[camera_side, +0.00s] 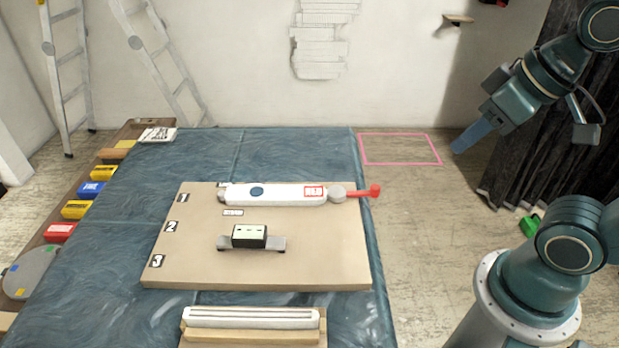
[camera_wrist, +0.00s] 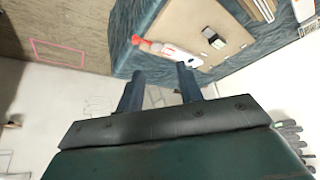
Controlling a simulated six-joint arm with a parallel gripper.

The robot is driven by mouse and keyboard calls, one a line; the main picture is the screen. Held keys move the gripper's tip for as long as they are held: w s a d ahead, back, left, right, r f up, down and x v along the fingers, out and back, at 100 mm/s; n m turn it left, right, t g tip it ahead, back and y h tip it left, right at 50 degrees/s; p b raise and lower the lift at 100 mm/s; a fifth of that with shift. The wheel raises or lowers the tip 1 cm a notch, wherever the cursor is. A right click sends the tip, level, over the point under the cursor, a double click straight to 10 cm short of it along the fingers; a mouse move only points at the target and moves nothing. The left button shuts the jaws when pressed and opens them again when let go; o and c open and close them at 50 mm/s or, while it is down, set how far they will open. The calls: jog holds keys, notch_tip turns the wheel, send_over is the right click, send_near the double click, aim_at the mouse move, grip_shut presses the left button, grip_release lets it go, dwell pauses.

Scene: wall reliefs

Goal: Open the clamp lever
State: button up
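The clamp is a long white body (camera_side: 275,194) along the far edge of a tan board, by the label 1. It has a blue round spot, a red-edged label and a grey round joint (camera_side: 337,195). A red lever (camera_side: 367,191) sticks out to the right past the board's edge. In the wrist view the white body (camera_wrist: 176,53) and red lever (camera_wrist: 137,40) lie beyond my fingertips. My gripper (camera_side: 457,149) is raised to the right of the board, well apart from the lever. The wrist view shows its fingers (camera_wrist: 160,71) spread with nothing between them.
The tan board (camera_side: 315,262) lies on a blue-covered table (camera_side: 110,275). A black and pale green block (camera_side: 250,236) sits on a grey bracket at the middle. A white slotted bar (camera_side: 250,318) lies in front. Coloured boxes line the left side. A pink floor outline (camera_side: 400,163) is clear.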

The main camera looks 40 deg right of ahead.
jog(key=shift+o, duration=1.1)
jog(key=g, duration=0.6)
send_over(376, 186)
notch_tip(376, 186, down, 15)
jog(key=shift+f+n, duration=0.2)
jog(key=shift+n, duration=0.1)
jog(key=shift+a, duration=0.1)
notch_tip(376, 186, down, 14)
jog(key=shift+r, duration=0.1)
